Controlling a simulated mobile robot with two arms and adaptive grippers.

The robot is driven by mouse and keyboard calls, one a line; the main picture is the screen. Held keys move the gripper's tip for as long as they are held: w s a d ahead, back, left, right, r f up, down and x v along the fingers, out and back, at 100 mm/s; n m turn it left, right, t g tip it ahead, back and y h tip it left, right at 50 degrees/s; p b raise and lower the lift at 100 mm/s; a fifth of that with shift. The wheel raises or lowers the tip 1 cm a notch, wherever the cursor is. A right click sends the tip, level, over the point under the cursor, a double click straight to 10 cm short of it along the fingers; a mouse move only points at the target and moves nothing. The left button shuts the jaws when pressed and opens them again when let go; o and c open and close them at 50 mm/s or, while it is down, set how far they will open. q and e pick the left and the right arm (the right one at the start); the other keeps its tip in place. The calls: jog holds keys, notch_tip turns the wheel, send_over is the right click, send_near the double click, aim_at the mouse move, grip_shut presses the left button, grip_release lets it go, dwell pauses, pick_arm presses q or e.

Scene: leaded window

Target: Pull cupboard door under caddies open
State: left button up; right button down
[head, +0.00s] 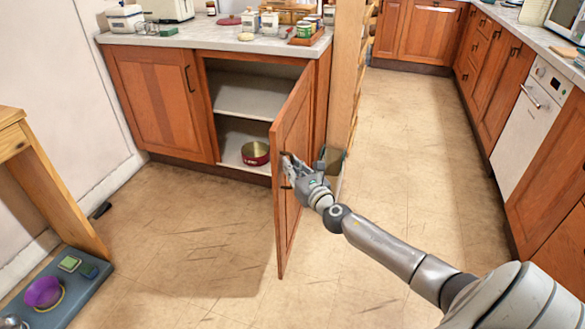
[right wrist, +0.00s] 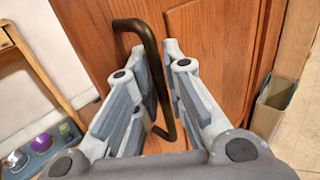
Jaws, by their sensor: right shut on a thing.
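The wooden cupboard door (head: 290,215) stands well open, hinged on the right side of its opening and swung out toward me. Behind it, the cupboard shelf (head: 245,97) is bare, and a red and gold pot (head: 255,153) sits on the cupboard floor. My right gripper (head: 287,162) is at the door's front face, shut on the dark bar handle (right wrist: 150,50), which runs between its fingers in the right wrist view. Caddies (head: 308,38) with jars stand on the counter above. My left gripper does not show.
A shut cupboard door (head: 155,95) is to the left. A wooden table (head: 45,170) and a grey mat (head: 70,310) with a purple bowl (head: 43,291) are at the left. A bin (head: 334,160) stands just right of the open door. The floor (head: 185,240) is mostly clear.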

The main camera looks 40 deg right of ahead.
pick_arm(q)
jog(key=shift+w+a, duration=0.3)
pick_arm(e)
jog(key=shift+a+f, duration=0.15)
jog(key=c, duration=1.6)
grip_release()
jog(key=shift+s, duration=0.1)
jog(key=shift+o, duration=0.2)
jog(key=shift+s, duration=0.1)
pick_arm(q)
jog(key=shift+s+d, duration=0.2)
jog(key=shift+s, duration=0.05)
pick_arm(e)
jog(key=s+a, duration=0.1)
jog(key=s, duration=1)
jog(key=shift+s, duration=0.35)
